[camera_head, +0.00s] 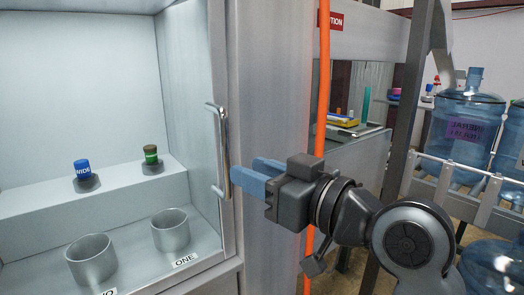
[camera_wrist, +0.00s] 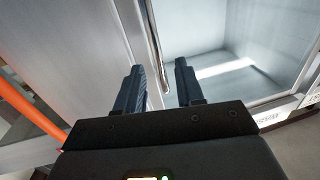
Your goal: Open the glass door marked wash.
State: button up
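The glass door's upright metal handle (camera_head: 221,150) is at the right edge of a pale cabinet in the head view. The door (camera_head: 228,215) looks shut, and I see no readable "wash" mark on it. My gripper (camera_head: 246,172) has blue fingers pointing left at the lower half of the handle.
Behind the glass are a blue-capped item (camera_head: 82,168), a green-capped item (camera_head: 151,154) and two grey cups, one (camera_head: 170,230) above a label "ONE". An orange upright pole (camera_head: 322,90) stands close behind my gripper. Large blue jugs (camera_head: 465,130) stand on a rack at right.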

aim_at(228, 154)
jog(key=x, duration=0.5)
jog(key=r+p+x, duration=0.1)
jog(key=x, duration=0.2)
jog(key=shift+w+d, duration=0.2)
jog(key=shift+d, duration=0.05)
grip_shut()
dwell(0.4)
